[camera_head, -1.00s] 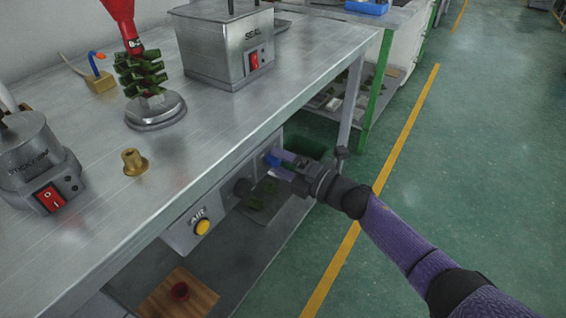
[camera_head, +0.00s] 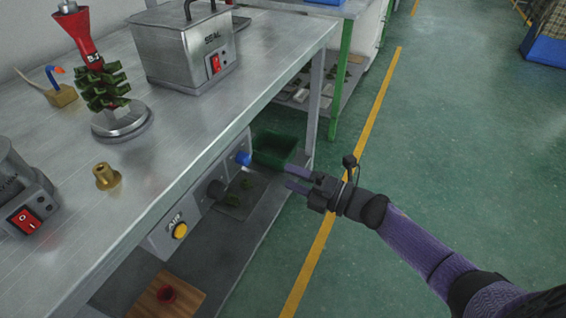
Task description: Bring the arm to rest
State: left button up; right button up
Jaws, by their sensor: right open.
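My right gripper (camera_head: 290,178) is open and empty. It hangs in the air in front of the bench's lower edge, with its two purple fingers pointing left toward the front panel (camera_head: 192,205). The blue knob (camera_head: 243,158) on that panel is a short way left of the fingertips, apart from them. My right arm reaches in from the lower right, over the green floor. My left gripper does not show.
On the metal bench (camera_head: 165,155) stand the SEAL box (camera_head: 185,58), a green wax tree on a round base (camera_head: 122,124) with a red funnel (camera_head: 78,32), and a brass piece (camera_head: 106,176). A green bin (camera_head: 272,148) sits below.

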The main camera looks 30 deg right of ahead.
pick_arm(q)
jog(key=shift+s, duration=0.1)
pick_arm(e)
jog(key=s+d+f+m+g+h+p, duration=0.4)
jog(key=s+f+m+h+p, duration=0.2)
jog(key=s+f+m+h, duration=0.65)
pick_arm(q)
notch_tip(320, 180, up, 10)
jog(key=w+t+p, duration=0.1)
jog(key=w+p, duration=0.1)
jog(key=p, duration=0.2)
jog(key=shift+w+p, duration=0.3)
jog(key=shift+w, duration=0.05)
pick_arm(e)
jog(key=s+a+f+m+g, duration=0.1)
jog(key=s+f+m+g, duration=0.2)
jog(key=s, duration=0.8)
jog(key=s+a+f+m+g, duration=0.1)
jog(key=s+f+m+g, duration=0.3)
jog(key=s, duration=0.7)
jog(key=s+a+f+m+g, duration=0.2)
jog(key=s+f+m+g, duration=0.2)
jog(key=s, duration=0.8)
jog(key=shift+f+m, duration=0.35)
jog(key=shift+m, duration=0.4)
